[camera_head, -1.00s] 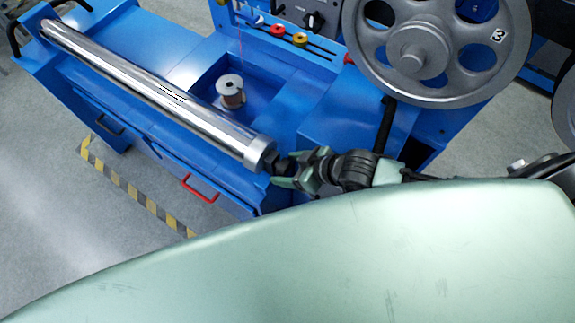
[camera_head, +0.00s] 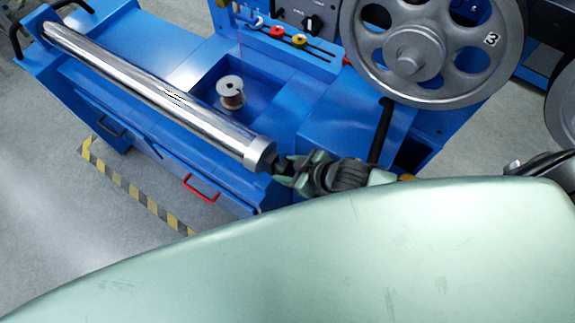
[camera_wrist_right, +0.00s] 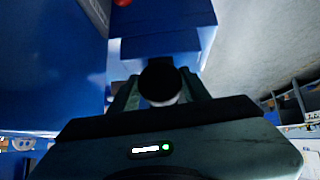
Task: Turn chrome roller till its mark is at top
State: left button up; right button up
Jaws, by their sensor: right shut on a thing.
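The chrome roller (camera_head: 150,92) lies slantwise along the blue machine in the head view, from far left to the middle. Fine dark lines show on its upper side; I cannot tell whether they are its mark or a reflection. My right gripper (camera_head: 283,173) is at the roller's near right end, shut on its dark end shaft. In the right wrist view the round dark shaft end (camera_wrist_right: 160,80) sits between my right gripper's fingers (camera_wrist_right: 160,92), with a little bright metal below it. My left gripper is not in view.
A large grey spoked wheel marked 3 (camera_head: 410,52) stands at the upper right. A red drawer handle (camera_head: 200,188) is on the front. Yellow and black tape (camera_head: 135,190) marks the floor.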

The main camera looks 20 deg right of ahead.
jog(key=shift+s+a+r+n+t+h+p, duration=0.15)
jog(key=shift+n+t+h+p, duration=0.15)
jog(key=shift+t+h+p, duration=0.15)
jog(key=shift+h, duration=0.35)
jog(key=shift+f+n+t+h+b, duration=0.3)
jog(key=shift+n+t+h, duration=0.2)
jog(key=shift+n+t, duration=0.15)
jog(key=shift+f+t+b, duration=0.1)
jog(key=shift+t+b, duration=0.2)
jog(key=shift+b, duration=0.1)
jog(key=n+t+h+b, duration=0.1)
jog(key=b, duration=0.2)
jog(key=n+t+h+b, duration=0.1)
jog(key=b, duration=0.2)
jog(key=shift+f+t+h, duration=0.2)
jog(key=shift+t+h, duration=0.1)
jog(key=shift+a+r+n+t+b, duration=0.1)
jog(key=shift+r+n+t+b, duration=0.3)
jog(key=shift+b, duration=0.7)
jog(key=shift+f, duration=0.1)
jog(key=o, duration=1.4)
